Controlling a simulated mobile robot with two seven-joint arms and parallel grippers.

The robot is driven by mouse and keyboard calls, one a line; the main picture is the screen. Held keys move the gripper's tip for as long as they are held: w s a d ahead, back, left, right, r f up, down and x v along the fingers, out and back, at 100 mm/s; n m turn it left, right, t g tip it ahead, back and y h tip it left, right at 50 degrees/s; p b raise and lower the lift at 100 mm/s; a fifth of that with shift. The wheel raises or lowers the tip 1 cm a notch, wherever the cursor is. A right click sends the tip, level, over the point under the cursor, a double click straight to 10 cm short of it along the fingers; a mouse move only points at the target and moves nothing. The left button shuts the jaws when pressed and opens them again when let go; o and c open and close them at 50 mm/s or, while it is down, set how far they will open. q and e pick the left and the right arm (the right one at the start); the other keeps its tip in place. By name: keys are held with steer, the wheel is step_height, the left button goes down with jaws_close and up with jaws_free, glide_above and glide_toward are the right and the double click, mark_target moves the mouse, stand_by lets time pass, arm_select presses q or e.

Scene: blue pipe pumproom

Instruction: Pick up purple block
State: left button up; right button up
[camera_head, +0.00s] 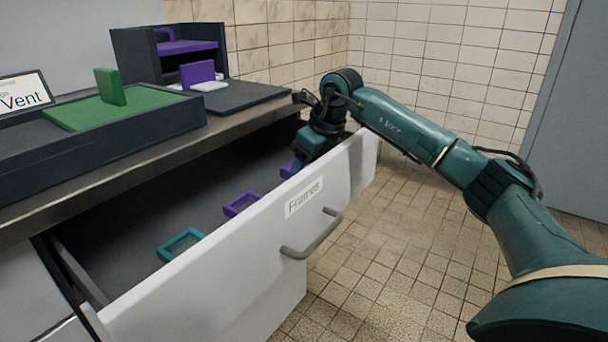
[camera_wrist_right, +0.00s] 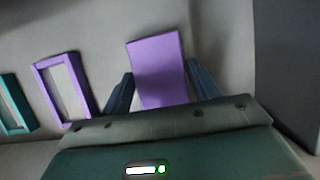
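A plain purple block (camera_wrist_right: 158,70) is in the open drawer, between the two fingers of my right gripper (camera_wrist_right: 160,85) in the right wrist view. The gripper is open, with a narrow gap beside the block near the finger bases; whether the fingertips touch it is hard to tell. In the head view my right gripper (camera_head: 306,160) reaches down into the drawer's far end, and only a bit of this purple block (camera_head: 288,169) shows beside it. Another purple block (camera_head: 197,74) stands upright on the counter. My left gripper is not in view.
The drawer (camera_head: 230,262), labelled "Frames", also holds a purple frame (camera_head: 241,205) and a teal frame (camera_head: 181,244). Its front panel and handle (camera_head: 312,239) stand out from the counter. A green block (camera_head: 110,86) stands on a green board (camera_head: 140,112) on the counter. The tiled floor at right is clear.

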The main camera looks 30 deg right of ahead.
steer(key=c, duration=0.7)
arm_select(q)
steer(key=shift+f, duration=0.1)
arm_select(e)
steer(key=shift+o, duration=0.2)
